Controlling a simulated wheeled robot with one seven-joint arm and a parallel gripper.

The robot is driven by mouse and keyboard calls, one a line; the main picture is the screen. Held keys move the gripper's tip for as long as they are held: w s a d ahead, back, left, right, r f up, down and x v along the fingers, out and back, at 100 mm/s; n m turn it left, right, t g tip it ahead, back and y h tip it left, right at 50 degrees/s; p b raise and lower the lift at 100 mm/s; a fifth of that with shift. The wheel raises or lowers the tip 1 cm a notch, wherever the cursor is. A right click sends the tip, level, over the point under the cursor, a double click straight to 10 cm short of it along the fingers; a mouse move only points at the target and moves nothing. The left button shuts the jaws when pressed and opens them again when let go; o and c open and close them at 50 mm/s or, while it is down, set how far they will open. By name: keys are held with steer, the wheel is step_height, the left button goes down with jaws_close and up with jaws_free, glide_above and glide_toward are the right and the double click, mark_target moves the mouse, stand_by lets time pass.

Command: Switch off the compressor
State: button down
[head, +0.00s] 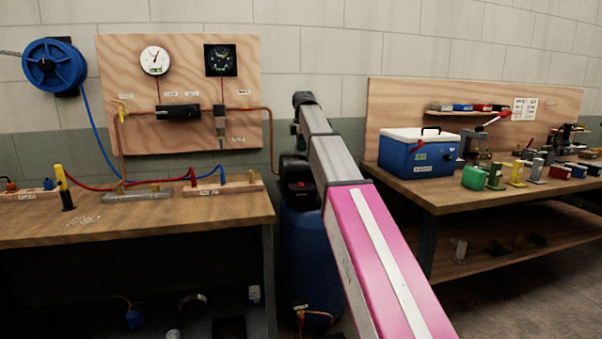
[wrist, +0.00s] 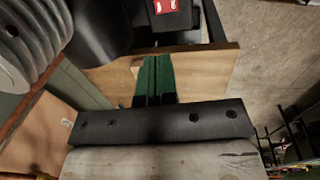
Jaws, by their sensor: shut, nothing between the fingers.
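The compressor (head: 305,255) is a blue upright tank with a black top, standing in the gap between the two benches and partly hidden by my arm. A small red part (head: 300,184) shows on its black top. In the wrist view a red plate with white marks (wrist: 166,6) sits on a black box at the top edge, cut off by the frame. My gripper's green fingers (wrist: 157,62) are together and empty, pointing towards that box with a visible gap. In the head view my gripper is mostly hidden at the far end of my arm, above the compressor.
The left bench (head: 150,225) holds hoses and fittings below a gauge board (head: 190,65). The right bench (head: 480,190) holds a blue cooler box (head: 418,155) and several small parts. The benches' inner ends flank the compressor closely. Floor shows at the lower right.

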mark_target(301, 184)
steer(key=shift+f, duration=0.1)
steer(key=f, duration=0.4)
steer(key=w+f, duration=0.1)
steer(key=f, duration=0.8)
steer(key=shift+w+a+f, duration=0.15)
steer(key=shift+w+f, duration=0.2)
steer(key=shift+f, duration=0.25)
steer(key=shift+s, duration=0.1)
steer(key=shift+s+r, duration=0.1)
steer(key=shift+s, duration=0.55)
steer(key=shift+r, duration=0.1)
